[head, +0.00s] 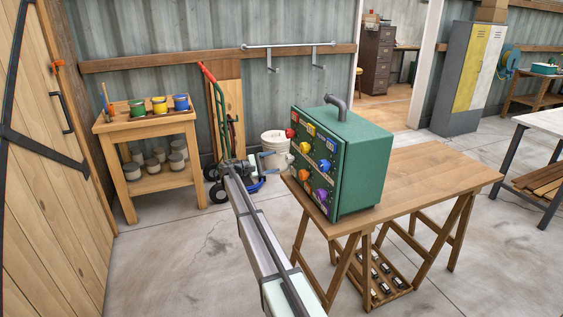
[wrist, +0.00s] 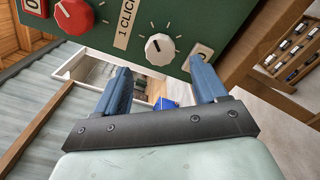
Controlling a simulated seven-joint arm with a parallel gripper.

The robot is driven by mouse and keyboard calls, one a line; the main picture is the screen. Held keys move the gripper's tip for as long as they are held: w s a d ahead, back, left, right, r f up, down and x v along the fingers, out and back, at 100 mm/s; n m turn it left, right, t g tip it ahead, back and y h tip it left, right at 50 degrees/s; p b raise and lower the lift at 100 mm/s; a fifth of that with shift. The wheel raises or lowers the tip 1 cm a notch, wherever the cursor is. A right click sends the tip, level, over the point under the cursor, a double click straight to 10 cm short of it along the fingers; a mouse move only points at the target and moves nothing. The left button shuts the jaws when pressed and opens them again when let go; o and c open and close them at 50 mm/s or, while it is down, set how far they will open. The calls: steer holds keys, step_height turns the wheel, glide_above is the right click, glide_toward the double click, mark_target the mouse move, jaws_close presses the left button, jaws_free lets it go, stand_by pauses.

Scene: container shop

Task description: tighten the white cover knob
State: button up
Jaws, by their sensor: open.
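The white knob (wrist: 159,49) is round with a dark pointer line and sits on the dark green panel (wrist: 185,16) in the wrist view. In the head view my gripper (head: 264,169) is left of the panel.
A red knob (wrist: 74,16) and a "1 CLICK" label (wrist: 126,22) are beside the white knob. Orange, blue (head: 324,165) and purple (head: 320,194) knobs share the panel. The box stands on a wooden table (head: 430,172). A white bucket (head: 276,141) stands behind my gripper.

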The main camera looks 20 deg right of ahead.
steer(key=a, duration=0.6)
steer(key=shift+a, duration=0.2)
steer(key=s+a+f+m+y, duration=0.2)
steer(key=s+a+f+y, duration=0.25)
steer(key=s+f, duration=0.65)
steer(key=s+a+f+m+y, duration=0.1)
steer(key=s+a+f+y, duration=0.35)
steer(key=s+f, duration=0.65)
steer(key=s+a+f+m+y, duration=0.25)
steer(key=s+f+y, duration=0.25)
steer(key=s+f, duration=0.6)
steer(key=s+a+f+g+y, duration=0.1)
steer(key=s+f, duration=0.3)
steer(key=s, duration=1.2)
steer(key=s+a+f+m+g+y, duration=0.1)
steer(key=s+f, duration=0.4)
steer(key=s, duration=1.1)
steer(key=s+a+f+g+y, duration=0.2)
steer(key=s+f+g, duration=0.2)
steer(key=s, duration=1.2)
steer(key=shift+a+f+g, duration=0.2)
steer(key=shift+f+g, duration=0.2)
steer(key=shift+f, duration=0.15)
